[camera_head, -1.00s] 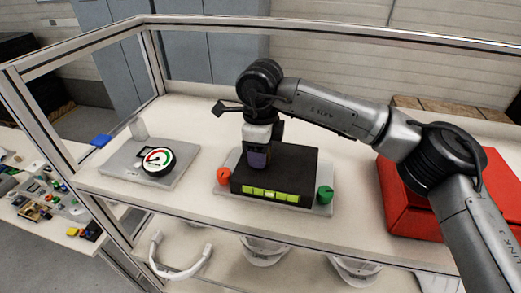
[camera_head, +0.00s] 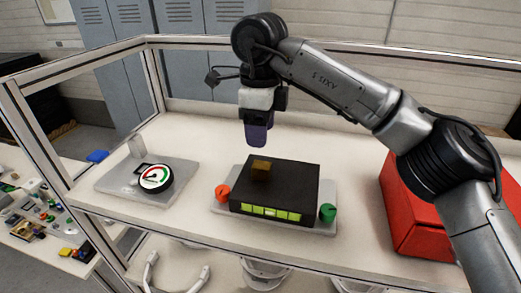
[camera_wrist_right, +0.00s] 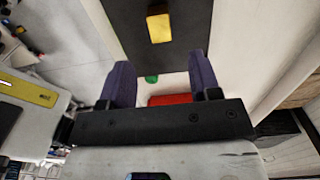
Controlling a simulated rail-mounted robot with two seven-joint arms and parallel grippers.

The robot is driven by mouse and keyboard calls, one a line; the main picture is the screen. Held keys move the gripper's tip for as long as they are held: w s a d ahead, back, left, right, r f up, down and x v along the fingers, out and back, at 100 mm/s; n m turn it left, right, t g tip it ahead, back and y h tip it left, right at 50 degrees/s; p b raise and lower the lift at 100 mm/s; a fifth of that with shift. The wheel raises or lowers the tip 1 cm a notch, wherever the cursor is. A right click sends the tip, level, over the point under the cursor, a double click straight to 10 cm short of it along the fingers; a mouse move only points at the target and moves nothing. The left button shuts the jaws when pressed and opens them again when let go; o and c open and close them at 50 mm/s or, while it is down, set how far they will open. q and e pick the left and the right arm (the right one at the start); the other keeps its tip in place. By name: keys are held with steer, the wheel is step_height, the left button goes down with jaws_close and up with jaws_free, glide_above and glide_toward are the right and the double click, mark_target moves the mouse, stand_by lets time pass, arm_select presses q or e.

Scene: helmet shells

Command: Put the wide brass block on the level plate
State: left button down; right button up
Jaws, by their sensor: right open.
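The wide brass block (camera_head: 261,168) is small and golden-brown. It rests on the black top of the level plate (camera_head: 296,172), left of its middle and toward the back. The plate has a row of lit yellow-green segments on its front. My right gripper (camera_head: 258,143) is above the block, apart from it, with purple fingers pointing down. In the right wrist view, the open fingers (camera_wrist_right: 162,82) have nothing between them. The brass block (camera_wrist_right: 159,26) lies beyond them on the dark plate (camera_wrist_right: 187,43). My left gripper is not in view.
The plate stands on a grey base with an orange knob (camera_head: 222,193) and a green knob (camera_head: 327,213). A round dial gauge (camera_head: 156,178) on a grey stand is at the left. A red box (camera_head: 412,215) is at the right. The shelf has metal frame rails.

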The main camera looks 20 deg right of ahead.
steer(key=shift+r, duration=1.1)
steer(key=shift+a, duration=0.1)
